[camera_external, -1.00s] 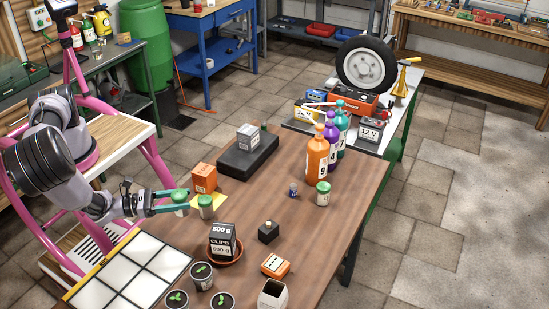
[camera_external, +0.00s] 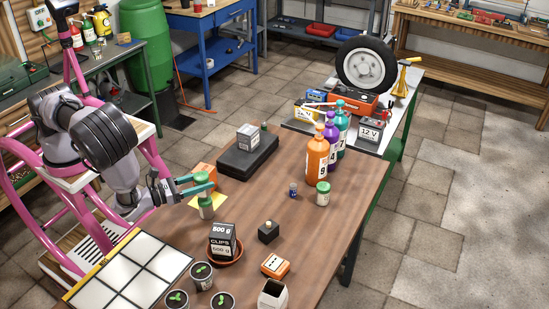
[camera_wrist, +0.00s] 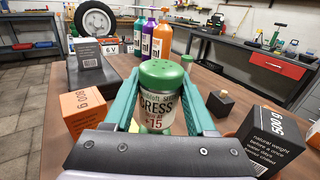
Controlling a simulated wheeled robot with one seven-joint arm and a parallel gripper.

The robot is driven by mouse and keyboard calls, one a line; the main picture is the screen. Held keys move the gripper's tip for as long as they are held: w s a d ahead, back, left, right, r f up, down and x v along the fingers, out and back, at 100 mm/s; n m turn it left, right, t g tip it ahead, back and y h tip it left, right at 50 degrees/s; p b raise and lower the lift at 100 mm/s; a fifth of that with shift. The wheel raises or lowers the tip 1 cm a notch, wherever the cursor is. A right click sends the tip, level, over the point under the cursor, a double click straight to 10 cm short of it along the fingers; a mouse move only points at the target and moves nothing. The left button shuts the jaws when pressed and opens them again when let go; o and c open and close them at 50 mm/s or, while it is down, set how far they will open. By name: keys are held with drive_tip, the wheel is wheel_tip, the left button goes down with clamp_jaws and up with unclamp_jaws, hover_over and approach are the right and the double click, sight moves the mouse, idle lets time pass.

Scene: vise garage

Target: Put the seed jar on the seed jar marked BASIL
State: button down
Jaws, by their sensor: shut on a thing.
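My gripper (camera_external: 203,185) is shut on a seed jar with a green lid (camera_external: 202,177). In the wrist view this jar (camera_wrist: 157,103) is upright between the green fingers, its label reading CRESS and 15. In the external view a second seed jar (camera_external: 206,212) stands on the table, directly below the held one in the picture and partly hidden. I cannot tell whether the two touch. A third green-lidded jar (camera_external: 323,194) stands farther right, near the orange bottle. No label reading BASIL is legible.
An orange box (camera_external: 203,172) and yellow sheet (camera_external: 222,200) lie close to the gripper. A black case (camera_external: 248,156) with a grey box is behind. A pot with a CLIPS box (camera_external: 223,240) is in front. Tall bottles (camera_external: 316,160) stand right. Table between is mostly clear.

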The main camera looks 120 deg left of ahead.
drive_tip(key=shift+f, duration=0.95)
drive_tip(key=shift+c, duration=1.1)
unclamp_jaws()
drive_tip(key=shift+f, duration=0.15)
